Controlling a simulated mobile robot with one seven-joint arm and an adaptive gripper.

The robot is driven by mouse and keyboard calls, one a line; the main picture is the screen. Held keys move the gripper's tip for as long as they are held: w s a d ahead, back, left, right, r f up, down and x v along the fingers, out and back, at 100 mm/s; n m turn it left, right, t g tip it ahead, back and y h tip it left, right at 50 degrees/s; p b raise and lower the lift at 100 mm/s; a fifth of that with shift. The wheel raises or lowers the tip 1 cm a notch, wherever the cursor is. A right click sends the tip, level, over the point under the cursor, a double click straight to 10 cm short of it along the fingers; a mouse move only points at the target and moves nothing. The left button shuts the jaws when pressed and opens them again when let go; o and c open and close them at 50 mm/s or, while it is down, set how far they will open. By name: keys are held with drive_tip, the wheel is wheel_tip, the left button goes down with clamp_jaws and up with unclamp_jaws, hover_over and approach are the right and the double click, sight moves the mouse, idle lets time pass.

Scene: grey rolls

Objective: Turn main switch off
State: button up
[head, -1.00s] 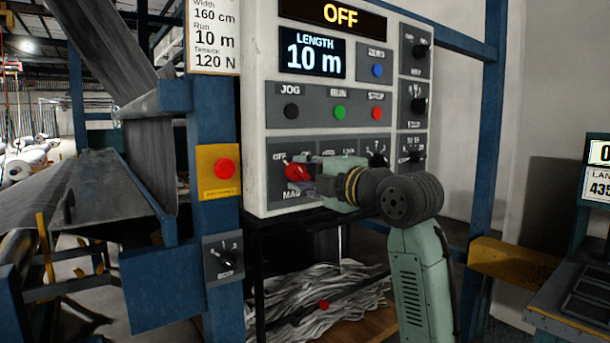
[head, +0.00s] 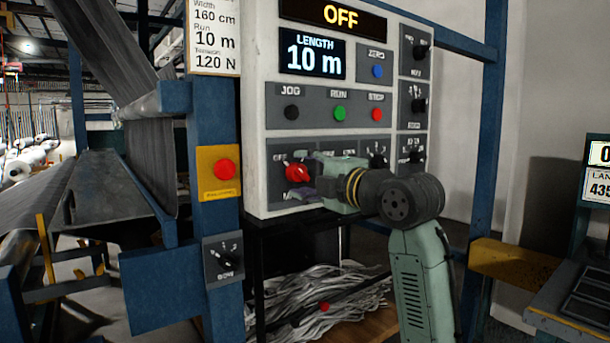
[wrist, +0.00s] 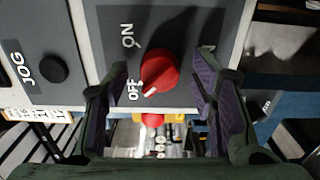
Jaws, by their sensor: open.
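The main switch is a red rotary knob (head: 297,173) at the lower left of the white control panel. In the wrist view the red knob (wrist: 160,70) has its white pointer line toward the OFF label; the ON label is on another side. My gripper (head: 307,182) is in front of the knob. In the wrist view my gripper (wrist: 161,82) is open, with one purple-padded finger to each side of the knob and gaps between. The panel's upper display (head: 340,16) reads OFF.
The panel also carries JOG, RUN and STOP buttons (head: 340,113) above the knob and several black dials at right. A red button on a yellow plate (head: 219,172) is on the blue post to the left. A shelf with grey strips (head: 330,300) is below.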

drive_tip(key=v, duration=1.2)
drive_tip(key=shift+w, duration=0.1)
